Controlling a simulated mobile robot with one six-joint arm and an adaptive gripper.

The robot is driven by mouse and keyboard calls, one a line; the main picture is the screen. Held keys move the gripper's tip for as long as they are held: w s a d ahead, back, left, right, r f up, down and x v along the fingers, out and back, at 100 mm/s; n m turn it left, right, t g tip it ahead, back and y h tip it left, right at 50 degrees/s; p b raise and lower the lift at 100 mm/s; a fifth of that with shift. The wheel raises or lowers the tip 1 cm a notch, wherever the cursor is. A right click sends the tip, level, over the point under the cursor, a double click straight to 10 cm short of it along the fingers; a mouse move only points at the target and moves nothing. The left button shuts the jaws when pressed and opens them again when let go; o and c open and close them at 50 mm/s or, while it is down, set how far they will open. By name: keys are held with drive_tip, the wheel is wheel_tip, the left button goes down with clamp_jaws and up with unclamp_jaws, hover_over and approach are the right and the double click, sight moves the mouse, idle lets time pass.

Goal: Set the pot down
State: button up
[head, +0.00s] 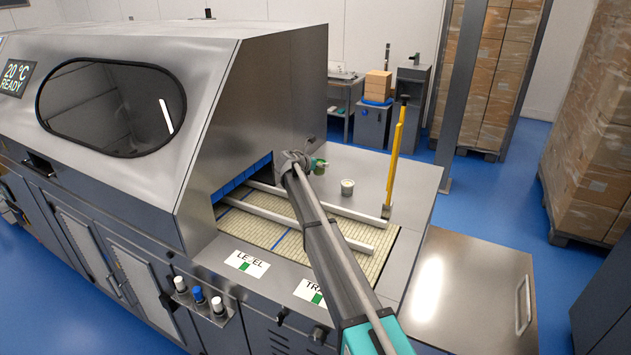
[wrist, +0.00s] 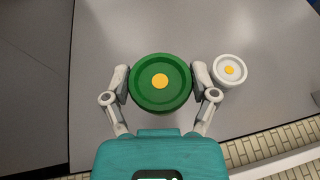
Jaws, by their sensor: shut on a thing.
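My gripper (wrist: 160,78) is shut on a pot with a green lid (wrist: 163,100) and a yellow dot on top. One finger is on each side of it, and the pot looks upright. In the head view the green-lidded pot (head: 320,168) shows just right of my gripper (head: 308,163), over the grey metal deck. I cannot tell whether its base touches the deck. A second pot with a white lid and yellow dot (wrist: 230,70) stands on the deck close beside the right finger; it also shows in the head view (head: 347,187).
The beige slatted conveyor (head: 335,253) with pale rails runs in front of the deck. A yellow upright post (head: 395,155) stands at the deck's right. The steel machine hood (head: 255,105) rises at left. Clear deck (wrist: 115,35) lies left of and beyond the held pot.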

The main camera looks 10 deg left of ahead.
drive_tip(key=shift+w+a+f+b, duration=0.2)
drive_tip(key=shift+w+f+b, duration=0.55)
drive_tip(key=shift+f, duration=0.15)
drive_tip(key=shift+w+a+f+b, duration=0.2)
drive_tip(key=shift+w+f+b, duration=0.5)
drive_tip(key=shift+f, duration=0.2)
drive_tip(key=shift+f, duration=0.1)
drive_tip(key=shift+w+a+f+b, duration=0.15)
drive_tip(key=shift+w+f+b, duration=0.25)
drive_tip(key=shift+f+b, duration=1.5)
drive_tip(key=shift+b, duration=0.05)
drive_tip(key=shift+f, duration=0.15)
drive_tip(key=o, duration=1)
drive_tip(key=shift+o, duration=0.2)
drive_tip(key=shift+r, duration=0.2)
